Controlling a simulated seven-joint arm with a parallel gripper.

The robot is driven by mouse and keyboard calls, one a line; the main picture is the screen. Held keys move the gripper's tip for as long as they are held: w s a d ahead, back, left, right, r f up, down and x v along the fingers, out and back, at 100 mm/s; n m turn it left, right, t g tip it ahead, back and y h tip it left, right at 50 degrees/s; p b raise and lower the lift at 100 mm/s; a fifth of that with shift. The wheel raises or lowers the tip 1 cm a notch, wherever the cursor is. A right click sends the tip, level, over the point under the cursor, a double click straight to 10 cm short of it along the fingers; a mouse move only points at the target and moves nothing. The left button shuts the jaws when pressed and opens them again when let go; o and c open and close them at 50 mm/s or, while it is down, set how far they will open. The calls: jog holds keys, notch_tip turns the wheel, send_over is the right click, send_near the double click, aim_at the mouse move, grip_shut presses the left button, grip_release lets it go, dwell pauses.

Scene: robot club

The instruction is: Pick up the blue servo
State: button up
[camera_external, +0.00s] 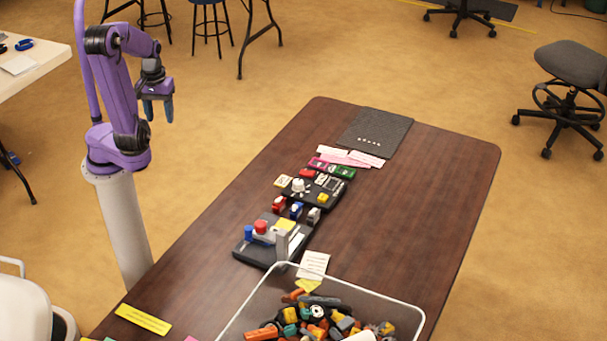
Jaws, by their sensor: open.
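A small blue block that looks like the blue servo (296,210) sits on the dark wooden table (400,215). It stands in a short row between a red block (279,204) on its left and a grey block (313,215) on its right. Its details are too small to make out. My gripper (159,110) is open and empty, pointing down. It is up in the air at the left, well away from the blue servo and beyond the table's left edge.
A black board (246,256) with red and blue parts lies in front of the row; another black board (325,201) lies behind it. A clear bin (405,303) of mixed parts stands at the front. The table's right side is clear.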

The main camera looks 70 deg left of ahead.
jog(key=w+a+m, duration=0.1)
jog(key=w+a, duration=0.1)
jog(key=w, duration=0.7)
jog(key=m, duration=0.3)
send_over(296, 205)
notch_tip(296, 205, down, 13)
jog(key=f, duration=1.7)
jog(key=shift+s+d, duration=0.1)
jog(key=shift+d, duration=0.2)
grip_shut()
